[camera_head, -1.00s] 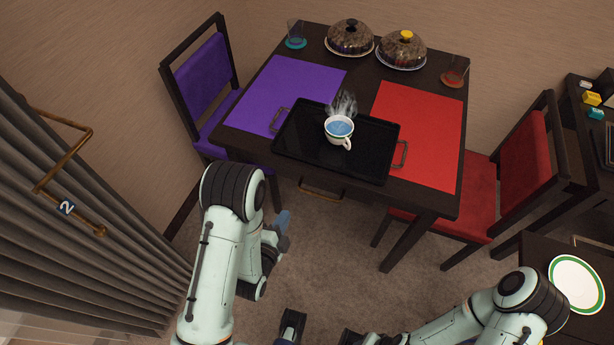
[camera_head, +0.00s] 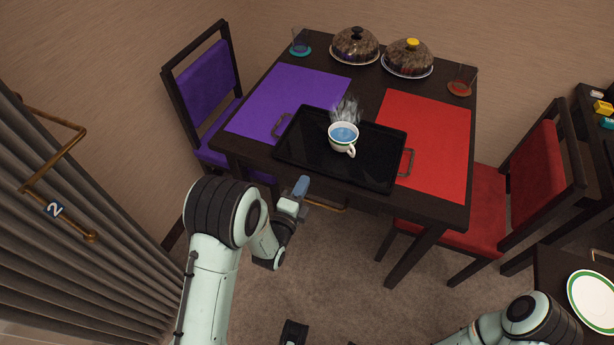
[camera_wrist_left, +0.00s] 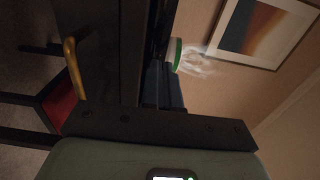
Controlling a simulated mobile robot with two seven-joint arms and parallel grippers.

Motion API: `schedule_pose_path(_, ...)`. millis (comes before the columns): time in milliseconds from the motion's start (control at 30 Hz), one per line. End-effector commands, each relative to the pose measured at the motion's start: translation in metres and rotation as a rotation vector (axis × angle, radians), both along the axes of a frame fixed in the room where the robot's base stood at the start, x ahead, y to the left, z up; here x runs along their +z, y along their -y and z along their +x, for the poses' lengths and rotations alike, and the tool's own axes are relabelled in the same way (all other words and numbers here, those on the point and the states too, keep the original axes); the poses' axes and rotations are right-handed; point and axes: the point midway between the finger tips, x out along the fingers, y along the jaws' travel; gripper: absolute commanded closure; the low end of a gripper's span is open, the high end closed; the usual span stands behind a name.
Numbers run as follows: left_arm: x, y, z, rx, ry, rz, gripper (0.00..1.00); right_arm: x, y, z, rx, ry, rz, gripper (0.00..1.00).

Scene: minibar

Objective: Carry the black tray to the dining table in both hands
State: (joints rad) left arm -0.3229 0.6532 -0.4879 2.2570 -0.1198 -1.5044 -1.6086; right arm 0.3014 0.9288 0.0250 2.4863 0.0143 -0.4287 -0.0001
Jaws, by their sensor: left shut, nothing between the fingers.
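The black tray (camera_head: 375,174) lies flat on the dining table (camera_head: 437,208), across the inner edges of the purple and red mats. A white cup (camera_head: 342,140) with steaming blue liquid stands on it. The tray has a handle at its left end (camera_head: 279,125) and one at its right end (camera_head: 406,162). My left gripper (camera_head: 301,187) is shut and empty, in front of the table's near edge and apart from the tray. Its dark fingers show in the left wrist view (camera_wrist_left: 164,86), with the cup's green rim beyond.
A purple chair (camera_head: 208,85) stands left of the table and a red chair (camera_head: 530,165) right. Two domed dishes (camera_head: 354,45) and two glasses stand at the table's back. A brass drawer handle (camera_wrist_left: 74,68) juts from the table front. A grey curtain (camera_head: 75,230) hangs at left.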

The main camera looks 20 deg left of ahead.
Motion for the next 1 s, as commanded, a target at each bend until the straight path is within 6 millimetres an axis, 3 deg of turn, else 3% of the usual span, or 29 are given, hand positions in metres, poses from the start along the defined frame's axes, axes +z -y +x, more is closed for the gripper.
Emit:
schedule_pose_path(233, -0.001, 0.001, 0.030, 0.001, -0.001, -0.002, 1.00, 0.000, 0.000, 0.000, 0.000, -0.001, 0.000, 0.66)
schedule_pose_path(700, -0.002, 0.001, 0.037, 0.000, -0.001, -0.002, 1.00, -0.002, 0.000, 0.000, 0.000, 0.000, 0.000, 0.66)
schedule_pose_path(1000, -0.003, 0.003, 0.085, 0.000, 0.001, 0.000, 1.00, -0.022, 0.005, 0.014, -0.015, 0.041, -0.016, 0.66)
